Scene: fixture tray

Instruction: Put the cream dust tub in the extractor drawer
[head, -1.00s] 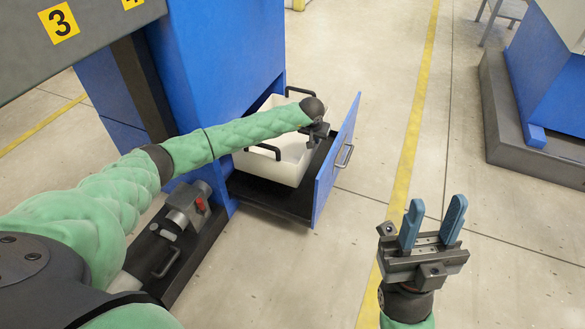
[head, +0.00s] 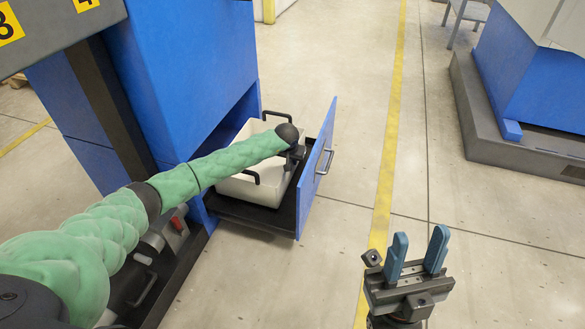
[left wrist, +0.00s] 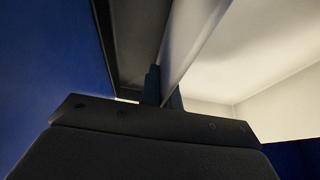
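The cream dust tub (head: 262,188) is inside the pulled-out extractor drawer (head: 318,178), between the cabinet and the blue drawer front. It looks upright and close to the dark drawer floor; whether it touches cannot be told. My left gripper (head: 294,160) is at the tub's wall on the drawer-front side. In the left wrist view its dark fingers (left wrist: 162,90) stand on either side of the thin tub wall (left wrist: 190,45) and look closed on it. My right gripper (head: 416,256) is open and empty, its blue fingers apart, over the floor at lower right.
The blue extractor cabinet (head: 185,75) stands behind the drawer. The tub has black handles (head: 277,115). The drawer front has a bar handle (head: 325,161). Another blue machine on a grey plinth (head: 500,130) stands at right. Open floor with a yellow line (head: 386,165) lies between.

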